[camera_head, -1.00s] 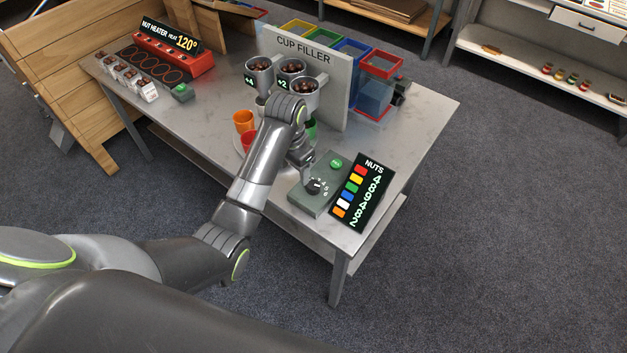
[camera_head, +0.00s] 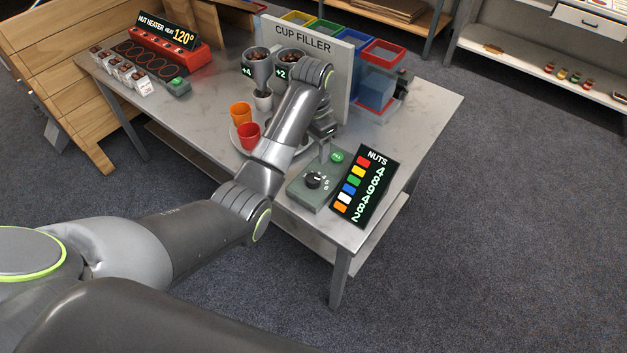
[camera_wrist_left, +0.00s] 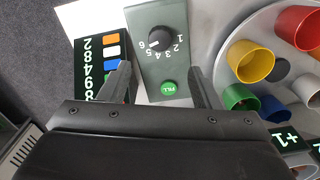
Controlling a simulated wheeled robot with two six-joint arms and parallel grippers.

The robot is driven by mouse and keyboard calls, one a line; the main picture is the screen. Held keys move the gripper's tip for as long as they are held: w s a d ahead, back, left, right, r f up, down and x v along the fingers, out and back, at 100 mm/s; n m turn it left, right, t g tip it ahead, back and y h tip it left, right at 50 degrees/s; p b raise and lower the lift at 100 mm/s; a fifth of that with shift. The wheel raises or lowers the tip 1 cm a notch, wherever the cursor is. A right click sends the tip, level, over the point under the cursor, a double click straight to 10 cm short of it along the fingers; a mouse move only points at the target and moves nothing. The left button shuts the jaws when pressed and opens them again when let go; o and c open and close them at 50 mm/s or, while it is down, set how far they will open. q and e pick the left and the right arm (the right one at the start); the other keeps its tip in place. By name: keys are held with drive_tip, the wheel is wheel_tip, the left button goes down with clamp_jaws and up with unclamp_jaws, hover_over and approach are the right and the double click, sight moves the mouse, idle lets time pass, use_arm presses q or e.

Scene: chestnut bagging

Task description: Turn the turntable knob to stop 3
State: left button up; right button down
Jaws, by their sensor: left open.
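The black knob (camera_head: 313,180) sits on the grey-green control box (camera_head: 305,196) at the table's front corner. In the left wrist view the knob (camera_wrist_left: 160,40) has a white mark and printed numbers around it; I cannot tell which number the mark points to. My left gripper (camera_wrist_left: 158,68) is open and empty, its fingers apart over the green FILL button (camera_wrist_left: 168,87) end of the box, short of the knob. In the head view the FILL button (camera_head: 337,157) shows beside the left gripper's wrist. The round turntable (camera_wrist_left: 222,60) carries coloured cups. My right gripper is out of view.
The NUTS display (camera_head: 366,187) stands close beside the control box. The CUP FILLER panel (camera_head: 345,60) with nut hoppers (camera_head: 257,68) rises behind my gripper. Orange (camera_head: 240,114) and red (camera_head: 248,135) cups stand to the left. Bare tabletop (camera_head: 425,125) lies right of the panel.

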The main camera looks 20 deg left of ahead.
sight(314, 178)
use_arm(q)
wheel_tip(314, 178, down, 11)
drive_tip(key=shift+f+p, duration=0.15)
drive_tip(key=shift+p, duration=0.2)
drive_tip(key=shift+c, duration=0.5)
drive_tip(key=c, duration=0.9)
